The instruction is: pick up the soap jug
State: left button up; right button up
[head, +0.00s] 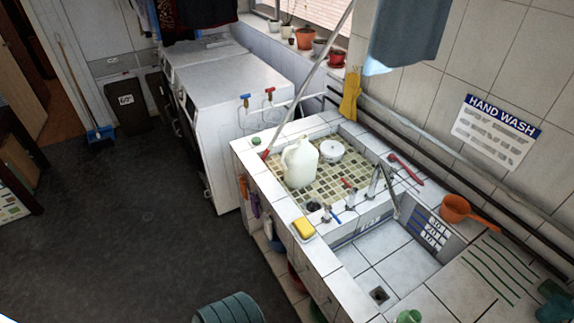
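The soap jug (299,165) is a whitish jug with a handle at its upper left side. It stands upright in the shallow mosaic-tiled basin (325,190) of the tiled sink, near its back left. A round white tub (332,150) is just to its right. The lower part of the jug shows clearly, and nothing holds it. Neither of my grippers shows in the head view.
A yellow sponge (304,228) lies on the sink's front ledge. Taps (350,192) stand right of the jug. An orange scoop (468,212) is at the right. White machines (225,90) stand behind. The dark floor (130,220) at left is mostly clear.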

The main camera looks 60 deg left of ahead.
aim_at(300, 163)
jog(key=u, duration=1.8)
jog(key=i+j, duration=0.6)
jog(key=j, duration=0.15)
jog(key=i+j+u, duration=0.1)
jog(key=i+j, duration=0.45)
jog(key=j, duration=0.2)
